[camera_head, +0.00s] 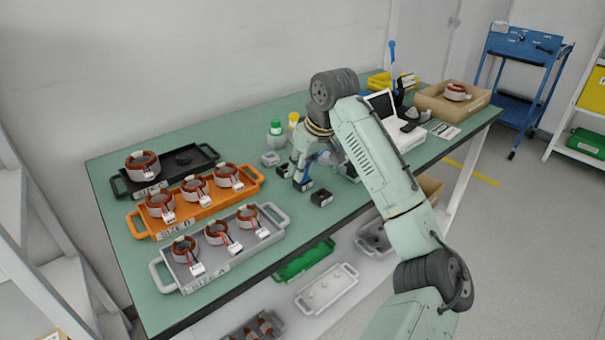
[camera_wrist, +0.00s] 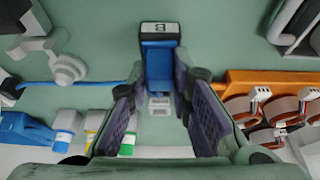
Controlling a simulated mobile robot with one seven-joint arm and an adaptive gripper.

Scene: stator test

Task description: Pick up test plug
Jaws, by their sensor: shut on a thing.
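I cannot tell whether the plug touches the table. A separate small black block (camera_head: 321,198) stands just right of it.
A grey tray (camera_head: 163,277), an orange tray (camera_head: 137,228) and a black tray (camera_head: 116,188) hold stators at the left of the green table (camera_head: 240,137). Bottles (camera_head: 276,128) stand behind my gripper. A cardboard box (camera_head: 430,104) and a white device (camera_head: 402,137) are at right.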

